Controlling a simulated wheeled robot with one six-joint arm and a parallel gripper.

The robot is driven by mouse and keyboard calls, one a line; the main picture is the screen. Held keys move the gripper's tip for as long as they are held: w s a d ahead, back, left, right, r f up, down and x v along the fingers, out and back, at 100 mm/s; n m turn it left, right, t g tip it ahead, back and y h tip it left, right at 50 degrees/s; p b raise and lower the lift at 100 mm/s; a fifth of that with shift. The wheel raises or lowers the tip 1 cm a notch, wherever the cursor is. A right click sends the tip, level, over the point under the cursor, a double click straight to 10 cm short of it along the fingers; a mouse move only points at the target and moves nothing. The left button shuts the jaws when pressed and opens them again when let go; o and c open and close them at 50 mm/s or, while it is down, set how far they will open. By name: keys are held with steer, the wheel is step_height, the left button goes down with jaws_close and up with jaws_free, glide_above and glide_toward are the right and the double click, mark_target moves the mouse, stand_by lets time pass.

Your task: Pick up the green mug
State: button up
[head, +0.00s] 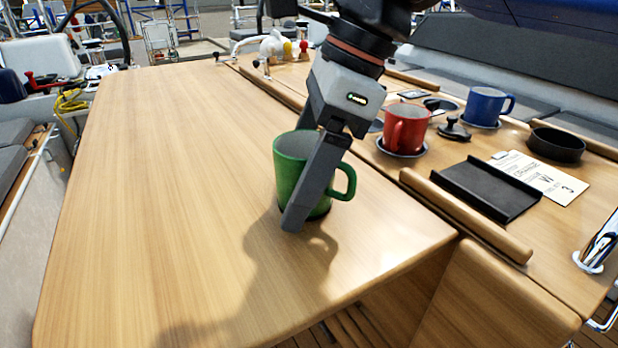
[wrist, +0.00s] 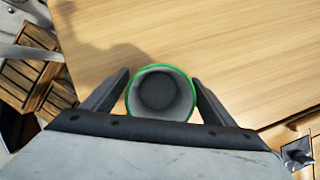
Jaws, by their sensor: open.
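The green mug (head: 289,166) stands upright on the wooden table, with its handle towards the right in the head view. In the wrist view the green mug (wrist: 160,93) shows from above, with a green rim and a grey, empty-looking inside. My gripper (head: 297,215) is open and lowered at the mug. In the wrist view the two fingers of my gripper (wrist: 160,88) lie on either side of the mug, with a narrow gap visible at the left. In the head view one finger hides part of the mug's front, and the other finger is mostly hidden.
A red mug (head: 405,128) and a blue mug (head: 484,106) stand on coasters at the right. A black tray (head: 484,190), a card (head: 548,180) and a black bowl (head: 556,145) lie near them. A raised wooden rail (head: 465,215) edges that side. The table's left (head: 150,200) is clear.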

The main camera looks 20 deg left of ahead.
steer(key=c, duration=1.2)
steer(key=shift+r, duration=0.1)
step_height(320, 180, up, 10)
steer(key=shift+f, duration=0.1)
